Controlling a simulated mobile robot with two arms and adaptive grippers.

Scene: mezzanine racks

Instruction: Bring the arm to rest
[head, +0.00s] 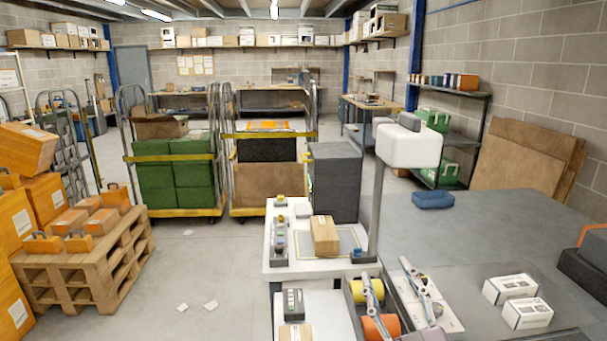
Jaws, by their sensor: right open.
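My right gripper (386,270) is at the bottom, right of centre. Its two silver fingers are spread apart with nothing seen between them. It is over the area between the white bench and the grey table, close to a yellow roll (368,291) and an orange roll (381,327). Whether it touches the rolls I cannot tell. A small brown carton (325,236) sits on the white bench (275,262) beyond the gripper, apart from it. My left gripper is not in view.
A grey post with a white head (408,145) rises just beyond the gripper. White boxes (527,313) and a blue tray (433,200) are on the grey table (480,225). A wooden pallet (85,270) with orange cases stands left. The floor between pallet and bench is mostly clear.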

